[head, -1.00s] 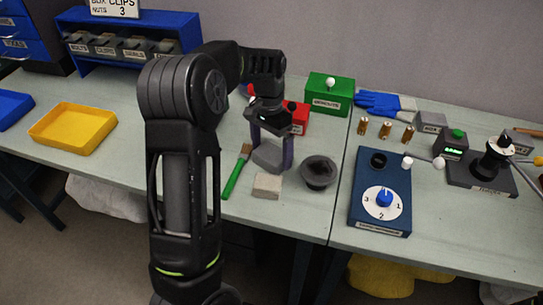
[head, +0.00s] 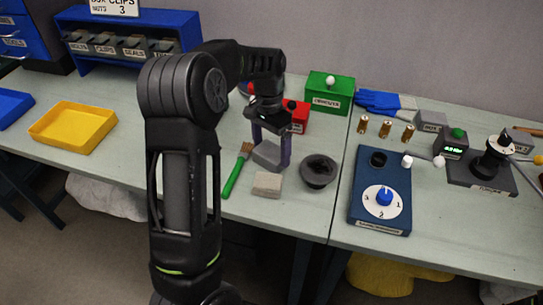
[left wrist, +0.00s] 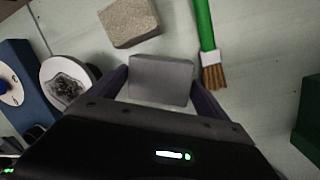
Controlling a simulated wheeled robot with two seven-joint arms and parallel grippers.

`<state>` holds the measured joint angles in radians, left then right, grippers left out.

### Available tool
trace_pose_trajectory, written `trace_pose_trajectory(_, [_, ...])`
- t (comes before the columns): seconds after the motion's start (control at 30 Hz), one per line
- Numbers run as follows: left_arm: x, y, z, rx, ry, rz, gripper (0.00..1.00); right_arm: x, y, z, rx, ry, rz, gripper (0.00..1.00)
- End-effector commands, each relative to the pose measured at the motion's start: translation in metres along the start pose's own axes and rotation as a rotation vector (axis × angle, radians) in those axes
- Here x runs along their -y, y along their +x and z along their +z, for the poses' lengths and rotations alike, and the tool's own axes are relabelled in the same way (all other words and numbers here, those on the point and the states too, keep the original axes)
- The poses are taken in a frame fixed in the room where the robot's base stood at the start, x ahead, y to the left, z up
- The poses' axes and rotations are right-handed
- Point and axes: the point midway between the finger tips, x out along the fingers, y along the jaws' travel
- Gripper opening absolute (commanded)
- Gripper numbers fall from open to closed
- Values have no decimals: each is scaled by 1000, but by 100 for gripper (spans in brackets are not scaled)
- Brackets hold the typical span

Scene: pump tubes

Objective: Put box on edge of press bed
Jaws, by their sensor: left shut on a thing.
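A plain grey box (head: 266,154) is held between the fingers of my left gripper (head: 271,152) over the left table. In the left wrist view the box (left wrist: 160,80) sits between the two dark fingers (left wrist: 160,88). The head view does not make clear whether its underside touches the table. A dark base with a black post and knob (head: 482,178) stands on the right table; I cannot tell whether it is the press bed. My right gripper is not in view.
Close to the box are a beige block (head: 267,184), a green brush (head: 235,175) and a dark round bowl (head: 319,172). A blue dial panel (head: 365,205), brass cylinders (head: 386,130) and a green box (head: 330,93) stand further right. A yellow tray (head: 74,128) is at left.

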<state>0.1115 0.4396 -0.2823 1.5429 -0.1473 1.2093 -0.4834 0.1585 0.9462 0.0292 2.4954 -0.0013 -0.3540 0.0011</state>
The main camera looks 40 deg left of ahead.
Motion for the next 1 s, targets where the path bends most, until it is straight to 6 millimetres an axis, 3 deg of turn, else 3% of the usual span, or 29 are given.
trace_pose_trajectory(0.4, [0,0,0,-1,0,0,34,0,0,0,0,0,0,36])
trace_pose_trajectory(0.57, [0,-1,0,-1,0,0,33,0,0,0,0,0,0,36])
trace_pose_trajectory(0.67, [0,-6,0,-3,0,-1,16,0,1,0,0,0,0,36])
trace_pose_trajectory(0.87, [-4,-34,2,-5,0,-2,16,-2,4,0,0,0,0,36])
trace_pose_trajectory(1.0, [-9,-65,5,-5,0,-2,16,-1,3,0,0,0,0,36])
